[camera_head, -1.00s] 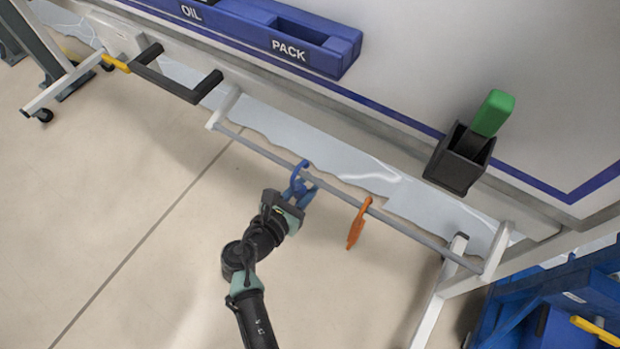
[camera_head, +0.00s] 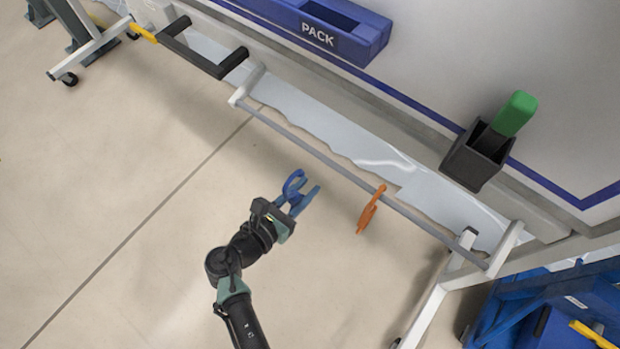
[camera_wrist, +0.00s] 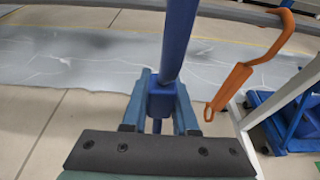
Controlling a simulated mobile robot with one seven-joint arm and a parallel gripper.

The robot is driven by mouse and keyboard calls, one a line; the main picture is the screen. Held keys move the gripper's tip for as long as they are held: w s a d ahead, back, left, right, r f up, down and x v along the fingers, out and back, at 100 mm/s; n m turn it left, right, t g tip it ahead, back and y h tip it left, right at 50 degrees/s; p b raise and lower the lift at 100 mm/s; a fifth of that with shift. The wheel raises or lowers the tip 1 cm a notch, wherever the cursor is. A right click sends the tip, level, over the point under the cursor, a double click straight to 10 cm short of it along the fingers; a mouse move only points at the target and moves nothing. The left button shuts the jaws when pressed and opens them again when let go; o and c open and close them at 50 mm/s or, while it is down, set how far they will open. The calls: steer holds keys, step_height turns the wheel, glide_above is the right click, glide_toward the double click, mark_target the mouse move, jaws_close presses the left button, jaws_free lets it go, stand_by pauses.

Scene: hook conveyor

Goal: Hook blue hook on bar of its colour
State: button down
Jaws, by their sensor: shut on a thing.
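The blue hook (camera_head: 292,184) is held in my gripper (camera_head: 303,203), and its curved end points up in the head view. In the wrist view, my gripper (camera_wrist: 162,108) has its two blue fingers on either side of the hook's handle (camera_wrist: 161,92); the hook's upper end is out of frame. A long grey bar (camera_head: 312,148) runs diagonally above and right of the hook in the head view. The hook appears apart from it, with floor showing between. I see no clearly blue bar. An orange hook (camera_head: 370,212) hangs on the grey bar; it also shows in the wrist view (camera_wrist: 236,82).
A dark bracket (camera_head: 200,52) with a yellow end stands at upper left. A black box (camera_head: 475,155) with a green block (camera_head: 514,114) is on the right. A blue PACK bin (camera_head: 340,40) is at the top. Blue crates stand at lower right.

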steer(key=s+a+p, duration=0.2)
steer(key=s+a, duration=0.1)
steer(key=s, duration=0.2)
steer(key=shift+a, duration=0.4)
steer(key=shift+s, duration=0.1)
stand_by(1.0)
steer(key=shift+d, duration=0.1)
stand_by(0.3)
